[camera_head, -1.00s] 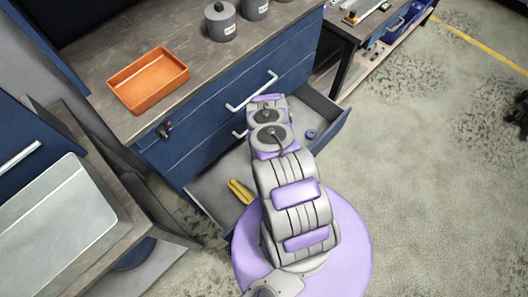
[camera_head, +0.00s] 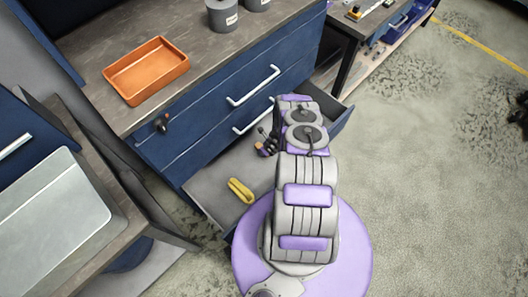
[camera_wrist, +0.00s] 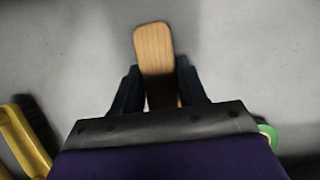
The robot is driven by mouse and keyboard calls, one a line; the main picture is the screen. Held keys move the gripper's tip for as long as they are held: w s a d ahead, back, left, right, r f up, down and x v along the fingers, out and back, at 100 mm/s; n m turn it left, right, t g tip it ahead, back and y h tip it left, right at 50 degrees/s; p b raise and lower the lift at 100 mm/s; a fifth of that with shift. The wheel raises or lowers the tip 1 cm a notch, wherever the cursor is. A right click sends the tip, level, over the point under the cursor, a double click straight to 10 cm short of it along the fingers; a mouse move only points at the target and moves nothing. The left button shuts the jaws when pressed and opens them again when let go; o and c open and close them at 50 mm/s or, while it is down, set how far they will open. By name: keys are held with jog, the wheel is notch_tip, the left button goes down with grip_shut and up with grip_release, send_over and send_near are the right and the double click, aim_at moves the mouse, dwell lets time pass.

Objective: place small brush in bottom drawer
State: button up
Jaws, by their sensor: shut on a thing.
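The small brush, seen as a light wooden piece (camera_wrist: 154,50), stands out between the dark fingers of my gripper (camera_wrist: 156,92) in the wrist view. My gripper is shut on it. In the head view my gripper (camera_head: 267,145) shows small and dark at the left of my arm, over the open bottom drawer (camera_head: 212,184). The brush is too small to make out clearly there. The drawer's grey floor lies below the brush; I cannot tell whether they touch. My arm hides part of the drawer.
A yellow object (camera_head: 241,190) lies in the drawer, at the left in the wrist view (camera_wrist: 24,140). A green round thing (camera_wrist: 268,134) shows at the right there. An orange tray (camera_head: 147,70) and grey canisters (camera_head: 222,16) stand on the counter above.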

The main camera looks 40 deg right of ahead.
jog(key=shift+d+f, duration=0.1)
jog(key=shift+f, duration=0.1)
jog(key=o, duration=1.1)
jog(key=shift+s+r+p, duration=0.1)
jog(key=shift+r+p, duration=0.3)
jog(key=shift+r, duration=0.15)
jog(key=p+v, duration=0.3)
jog(key=v, duration=0.8)
jog(key=shift+s+p, duration=0.1)
jog(key=shift+p, duration=0.3)
